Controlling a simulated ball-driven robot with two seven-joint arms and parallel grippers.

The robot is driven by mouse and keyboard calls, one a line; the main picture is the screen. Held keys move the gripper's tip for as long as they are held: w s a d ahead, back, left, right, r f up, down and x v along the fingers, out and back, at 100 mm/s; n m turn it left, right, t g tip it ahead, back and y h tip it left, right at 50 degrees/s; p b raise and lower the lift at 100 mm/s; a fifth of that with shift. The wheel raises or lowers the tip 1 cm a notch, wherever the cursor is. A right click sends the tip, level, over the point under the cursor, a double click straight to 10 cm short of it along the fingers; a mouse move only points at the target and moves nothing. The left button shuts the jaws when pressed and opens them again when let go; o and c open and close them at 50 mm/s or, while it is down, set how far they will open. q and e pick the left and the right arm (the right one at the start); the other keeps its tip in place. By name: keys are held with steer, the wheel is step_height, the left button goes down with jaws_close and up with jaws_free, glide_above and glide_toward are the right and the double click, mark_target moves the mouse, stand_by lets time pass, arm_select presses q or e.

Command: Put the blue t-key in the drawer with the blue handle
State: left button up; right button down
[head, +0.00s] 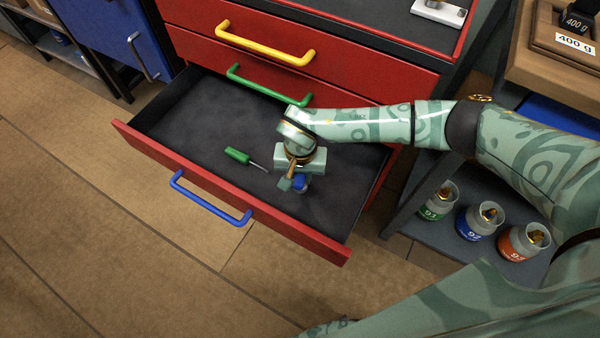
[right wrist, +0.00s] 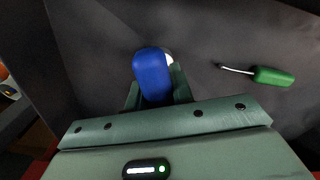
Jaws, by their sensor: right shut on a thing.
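The drawer with the blue handle (head: 209,203) is pulled open; its red front (head: 150,148) faces the lower left and its dark floor (head: 200,115) shows. My right gripper (head: 292,184) is inside the drawer's outline, towards its right end. It is shut on the blue t-key (head: 300,182), of which only a blue part shows. In the right wrist view the blue t-key (right wrist: 152,76) sits between the fingers, with the dark drawer floor behind it. I cannot tell whether it touches the floor. My left gripper is not in view.
A green-handled tool (head: 237,156) lies on the drawer floor left of my right gripper. Above are drawers with a green handle (head: 268,86) and a yellow handle (head: 264,45). Numbered jars (head: 476,220) stand on a shelf at the right.

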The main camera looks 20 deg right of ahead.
steer(key=c, duration=1.2)
jaws_free()
steer(key=shift+f, duration=0.1)
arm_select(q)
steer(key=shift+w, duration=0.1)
arm_select(e)
steer(key=shift+r, duration=0.45)
step_height(320, 180, up, 12)
steer(key=p, duration=0.8)
steer(key=shift+f, duration=0.2)
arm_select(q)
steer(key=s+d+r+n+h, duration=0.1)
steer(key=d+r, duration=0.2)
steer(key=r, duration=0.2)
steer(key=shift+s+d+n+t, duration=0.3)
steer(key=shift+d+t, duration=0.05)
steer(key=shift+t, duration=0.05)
arm_select(e)
steer(key=shift+f, duration=0.1)
